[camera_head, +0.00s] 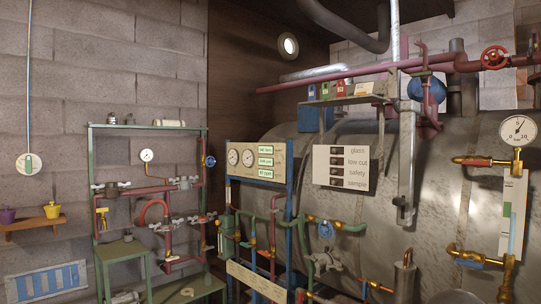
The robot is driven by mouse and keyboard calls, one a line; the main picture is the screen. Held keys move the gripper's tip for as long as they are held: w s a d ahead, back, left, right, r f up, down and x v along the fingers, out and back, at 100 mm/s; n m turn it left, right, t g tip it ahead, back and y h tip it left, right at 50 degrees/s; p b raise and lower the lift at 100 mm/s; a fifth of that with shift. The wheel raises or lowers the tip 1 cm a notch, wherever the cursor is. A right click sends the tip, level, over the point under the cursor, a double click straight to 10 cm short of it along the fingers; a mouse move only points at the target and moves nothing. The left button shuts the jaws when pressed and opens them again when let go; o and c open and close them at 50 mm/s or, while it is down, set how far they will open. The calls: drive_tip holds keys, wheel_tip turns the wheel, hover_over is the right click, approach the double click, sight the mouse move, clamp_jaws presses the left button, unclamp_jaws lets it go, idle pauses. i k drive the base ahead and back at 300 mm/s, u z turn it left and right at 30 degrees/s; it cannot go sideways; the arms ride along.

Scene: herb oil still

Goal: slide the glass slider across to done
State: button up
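A white panel (322,178) hangs on the front of the big tank, right of centre. It bears several rows, labelled from the top glass, low cut, safety and sample. The glass slider (340,150) is in the top row, a small dark piece left of the word glass. It is too small to tell which way it is set, and I cannot read the word done on the panel. My gripper is not in view.
A large grey tank (450,160) fills the right side. A blue-framed gauge panel (257,160) stands left of the white panel. Pipes and valves, including a blue handwheel (326,230), lie below it. A vertical grey duct (406,160) is close on its right.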

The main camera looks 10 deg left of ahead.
sight(334, 150)
drive_tip(key=u, duration=0.3)
drive_tip(key=k, duration=0.25)
drive_tip(key=z, duration=0.7)
drive_tip(key=i, duration=1.3)
drive_tip(key=u, duration=0.7)
